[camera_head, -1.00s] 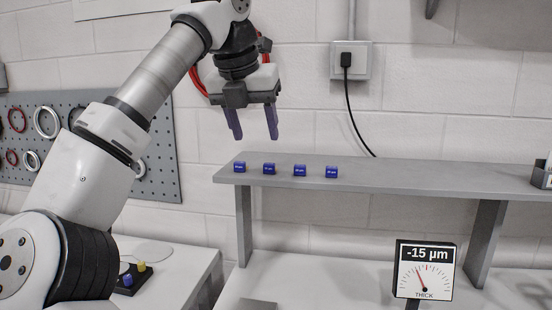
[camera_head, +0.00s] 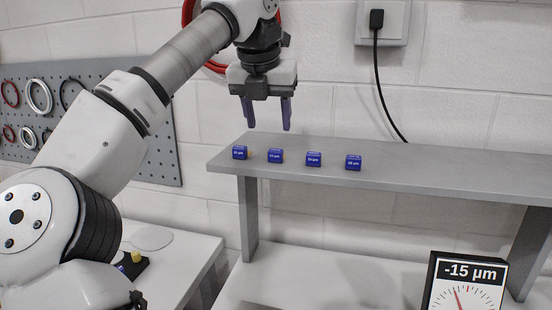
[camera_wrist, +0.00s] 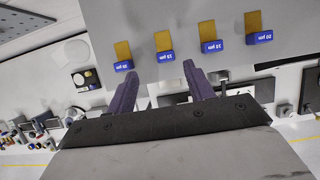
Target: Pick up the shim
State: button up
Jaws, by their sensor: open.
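Several blue shims stand in a row on the grey shelf (camera_head: 420,176), each with a small white µm label. They are the far-left shim (camera_head: 239,153), the second (camera_head: 275,156), the third (camera_head: 313,159) and the far-right shim (camera_head: 353,162). In the wrist view each blue end joins a gold strip, as on the shim (camera_wrist: 165,56) near my fingertips. My gripper (camera_head: 268,128) is open and empty, pointing down above the shelf's left part. In the wrist view its purple fingers (camera_wrist: 160,70) reach toward the row, apart from the shims.
A dial gauge (camera_head: 466,285) reading -15 µm stands on the white bench below the shelf. A pegboard with rings (camera_head: 100,75) hangs at left. A wall outlet (camera_head: 383,22) with a black cable is behind the shelf. The shelf is clear right of the shims.

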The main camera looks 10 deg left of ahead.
aim_at(276, 150)
jog(key=shift+x, duration=0.95)
jog(key=shift+d+p+x, duration=0.2)
jog(key=shift+p+x, duration=0.3)
jog(key=shift+x, duration=0.85)
jog(key=shift+d+p+x, duration=0.2)
jog(key=shift+p+x, duration=0.25)
jog(key=shift+x, duration=0.9)
jog(key=shift+s, duration=0.15)
jog(key=c, duration=1)
jog(key=shift+c, duration=0.2)
jog(key=shift+r, duration=0.1)
